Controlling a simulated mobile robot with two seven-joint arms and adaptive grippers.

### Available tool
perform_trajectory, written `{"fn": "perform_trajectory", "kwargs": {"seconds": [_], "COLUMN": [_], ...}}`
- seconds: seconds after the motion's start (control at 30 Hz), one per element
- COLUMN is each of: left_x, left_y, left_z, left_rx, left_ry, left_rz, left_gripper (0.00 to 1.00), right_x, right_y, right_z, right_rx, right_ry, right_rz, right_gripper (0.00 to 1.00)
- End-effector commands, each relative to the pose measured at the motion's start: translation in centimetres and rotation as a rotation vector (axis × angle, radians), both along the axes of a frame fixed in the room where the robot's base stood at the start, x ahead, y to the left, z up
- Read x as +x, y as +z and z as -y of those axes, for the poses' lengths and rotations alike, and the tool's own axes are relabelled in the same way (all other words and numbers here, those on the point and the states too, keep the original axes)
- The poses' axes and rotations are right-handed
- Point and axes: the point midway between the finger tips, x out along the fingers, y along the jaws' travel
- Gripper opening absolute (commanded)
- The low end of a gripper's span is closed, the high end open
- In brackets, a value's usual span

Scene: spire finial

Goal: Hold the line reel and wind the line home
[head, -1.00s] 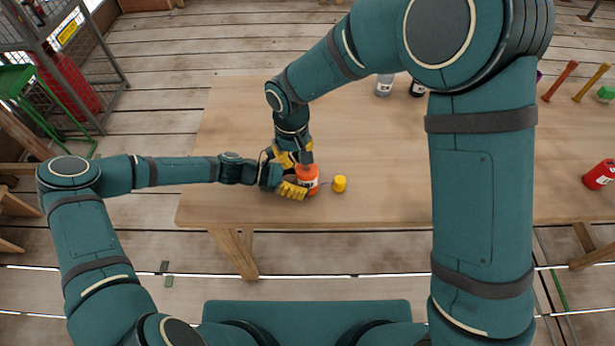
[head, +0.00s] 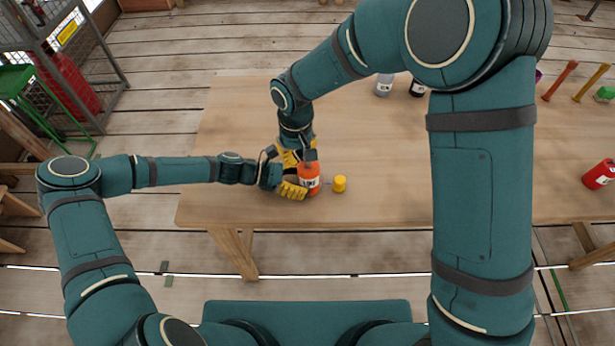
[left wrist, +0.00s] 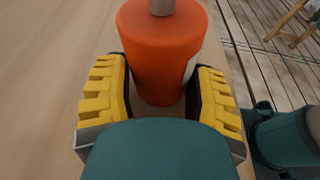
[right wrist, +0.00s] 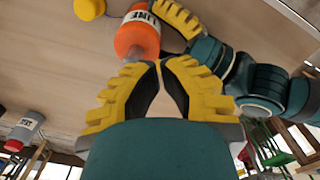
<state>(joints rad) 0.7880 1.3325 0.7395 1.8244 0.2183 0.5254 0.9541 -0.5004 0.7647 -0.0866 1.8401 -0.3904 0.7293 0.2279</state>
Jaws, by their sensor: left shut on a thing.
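The line reel (head: 310,183) is an orange cylinder with a white label, upright on the table near its front edge. My left gripper (head: 300,190) is shut around its side; the left wrist view shows yellow-padded fingers on both sides of the orange body (left wrist: 163,55). A grey knob (left wrist: 162,6) stands on the reel's top. My right gripper (right wrist: 160,64) has its fingertips together just by the reel's top, with nothing visible between them. Whether it touches the knob is unclear. A yellow piece (head: 339,184) sits right of the reel, with a thin line between them.
The wooden table (head: 380,140) is mostly clear around the reel. Bottles (head: 384,86) stand at the back, a red can (head: 600,175) at the right. Red and yellow rods (head: 560,80) and a green-topped item (head: 605,93) are at the far right.

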Motion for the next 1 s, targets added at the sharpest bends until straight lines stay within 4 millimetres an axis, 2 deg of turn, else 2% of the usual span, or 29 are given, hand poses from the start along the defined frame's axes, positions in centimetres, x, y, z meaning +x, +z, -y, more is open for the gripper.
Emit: {"fn": "perform_trajectory", "kwargs": {"seconds": [1.0], "left_x": [-0.11], "left_y": [-0.07], "left_z": [0.00], "left_rx": [0.000], "left_ry": [-0.002], "left_rz": [-0.001], "left_gripper": [0.39], "right_x": [0.69], "right_y": [0.02], "right_z": [0.49], "right_rx": [0.001], "right_ry": [0.000], "right_rz": [0.003], "right_gripper": [0.00]}}
